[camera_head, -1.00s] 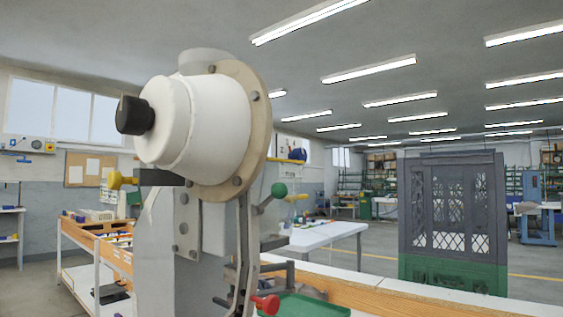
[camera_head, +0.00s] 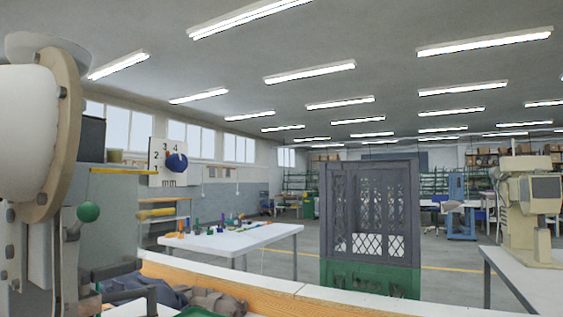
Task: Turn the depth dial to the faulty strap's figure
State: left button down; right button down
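The eyelet press is cut off at the left edge, with its white drum (camera_head: 25,130), beige round flange (camera_head: 66,125) and a green ball knob (camera_head: 88,211). Behind it stands a white panel (camera_head: 156,176) marked with the figures 2, 3 and 4, with a round blue part (camera_head: 176,161) and a small red mark on it. I cannot tell whether this is the depth dial or what it is set to. No strap can be made out. Neither of my grippers is in view.
A dark grey crate (camera_head: 340,215) stands on a green one (camera_head: 370,279) beyond the wooden bench edge (camera_head: 275,295). Grey and brown cloth-like pieces (camera_head: 205,299) lie at lower left. A white table (camera_head: 230,240) holds small coloured items. A beige machine (camera_head: 525,205) stands at right.

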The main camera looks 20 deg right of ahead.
aim_at(177, 163)
jog(key=i+l, duration=0.1)
jog(key=l, duration=0.35)
jog(key=l+z, duration=0.1)
jog(key=l, duration=0.4)
jog(key=i+l, duration=0.15)
jog(key=l, duration=0.3)
jog(key=z, duration=0.05)
